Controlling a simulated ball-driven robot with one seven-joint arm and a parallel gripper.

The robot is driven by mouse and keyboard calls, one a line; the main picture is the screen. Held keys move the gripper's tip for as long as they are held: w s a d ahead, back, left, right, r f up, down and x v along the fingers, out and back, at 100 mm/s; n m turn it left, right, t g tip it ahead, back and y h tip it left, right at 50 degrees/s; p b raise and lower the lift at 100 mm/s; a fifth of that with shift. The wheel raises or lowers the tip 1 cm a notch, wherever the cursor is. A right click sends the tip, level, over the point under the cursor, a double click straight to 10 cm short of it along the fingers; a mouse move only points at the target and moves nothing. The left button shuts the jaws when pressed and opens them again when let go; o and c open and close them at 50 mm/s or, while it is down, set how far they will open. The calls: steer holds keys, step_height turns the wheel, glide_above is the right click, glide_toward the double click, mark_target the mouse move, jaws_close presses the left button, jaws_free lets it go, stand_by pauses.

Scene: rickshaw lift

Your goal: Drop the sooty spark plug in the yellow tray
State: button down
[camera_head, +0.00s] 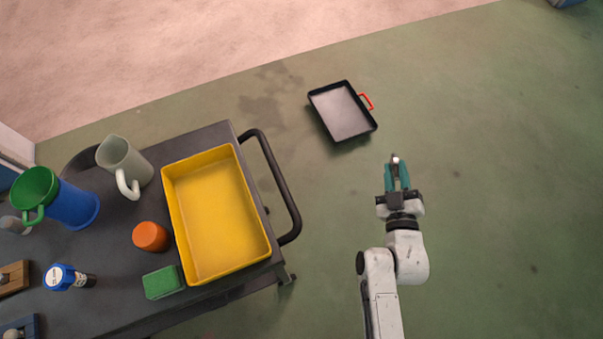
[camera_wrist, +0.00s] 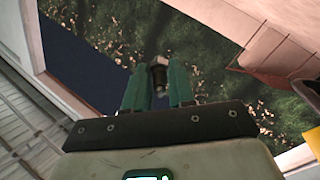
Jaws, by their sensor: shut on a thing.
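My gripper (camera_head: 397,174) has teal fingers and is shut on a small dark and pale object, which appears to be the sooty spark plug (camera_head: 395,159). The plug also shows between the fingertips in the wrist view (camera_wrist: 159,74); its soot is too small to make out. The yellow tray (camera_head: 252,206) lies on the dark cart at the left of the head view. It looks empty. My gripper is well to the right of the tray, out past the cart's edge and above the green floor.
The cart (camera_head: 205,137) has a black handle (camera_head: 287,195) on its right side, between tray and gripper. A black pan (camera_head: 342,110) lies on the floor.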

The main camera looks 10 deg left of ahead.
steer(key=w+a+r+n+g+y+b, duration=0.1)
steer(key=a+r+n+g+y+b, duration=0.15)
steer(key=a+y, duration=0.45)
steer(key=w+a+r+n+g+y+b, duration=0.1)
steer(key=w+a+r+n+y+b, duration=0.2)
steer(key=a, duration=0.7)
steer(key=s+a+r+n+g+y+b, duration=0.3)
steer(key=s+a+r+n+g+b, duration=0.25)
steer(key=s+a, duration=0.4)
steer(key=s+a+r+n+g+y+b, duration=0.2)
steer(key=s+a+r+n+g+y, duration=0.15)
steer(key=s+a+n+g, duration=0.45)
steer(key=f, duration=0.1)
steer(key=s+f+m+b, duration=0.1)
steer(key=f, duration=0.1)
steer(key=f+m+b, duration=0.1)
steer(key=f, duration=0.1)
steer(key=shift+s+a+g, duration=0.25)
steer(key=shift+a+g, duration=0.05)
steer(key=c, duration=0.9)
jaws_free()
steer(key=shift+o, duration=0.2)
